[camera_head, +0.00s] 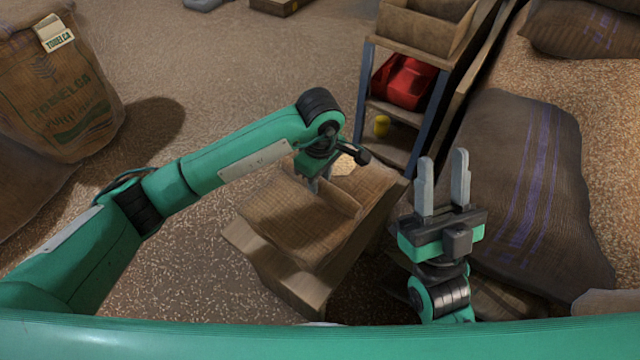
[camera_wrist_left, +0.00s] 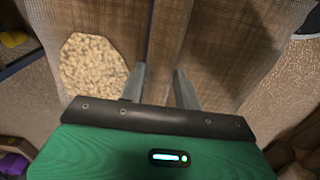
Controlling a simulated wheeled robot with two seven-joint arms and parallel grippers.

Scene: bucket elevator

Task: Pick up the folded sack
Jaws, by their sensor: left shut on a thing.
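The folded sack (camera_head: 297,219) is brown woven cloth and lies on a wooden crate or box (camera_head: 262,258) in the middle of the head view. My left gripper (camera_head: 318,186) reaches down onto it from above, at a raised fold. In the left wrist view the sack (camera_wrist_left: 225,45) spreads under the fingers, and the left gripper (camera_wrist_left: 160,82) is shut on the fold of cloth between its fingertips. My right gripper (camera_head: 442,180) is open and empty, fingers upward, to the right of the crate.
A metal shelf (camera_head: 361,100) with a red bin (camera_head: 403,82) stands behind the crate. A large dark sack with purple stripes (camera_head: 530,180) lies at right. A full printed sack (camera_head: 58,90) stands at left. Pale grain (camera_wrist_left: 95,72) shows beside the folded sack.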

